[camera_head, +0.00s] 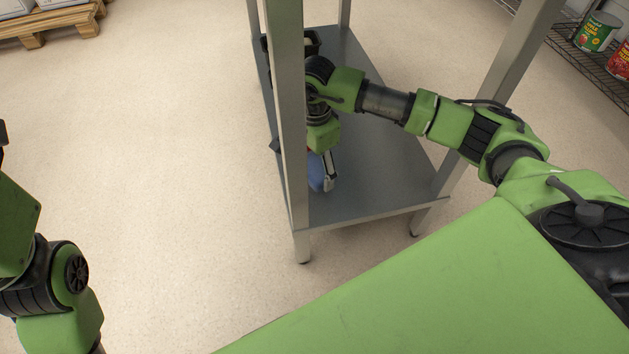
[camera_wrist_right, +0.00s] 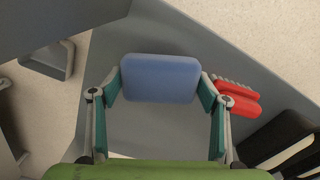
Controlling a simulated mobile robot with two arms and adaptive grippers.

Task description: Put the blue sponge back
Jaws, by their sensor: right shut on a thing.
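The blue sponge (camera_wrist_right: 160,78) is a rounded block held between the fingertips of my right gripper (camera_wrist_right: 160,88) in the wrist view. In the head view my right gripper (camera_head: 328,172) reaches over the lower shelf (camera_head: 375,170) of a metal stand, and the sponge (camera_head: 315,173) shows as a blue patch beside a finger, partly hidden by the stand's post. I cannot tell whether the sponge touches the shelf. My left arm shows at the left edge, but its gripper does not show.
A red brush (camera_wrist_right: 237,97) lies right of the sponge in the wrist view, near a dark container (camera_wrist_right: 278,138). The stand's front post (camera_head: 288,110) is close to my right wrist. Cans (camera_head: 597,32) stand on a rack at the upper right. Bare shelf lies right of the gripper.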

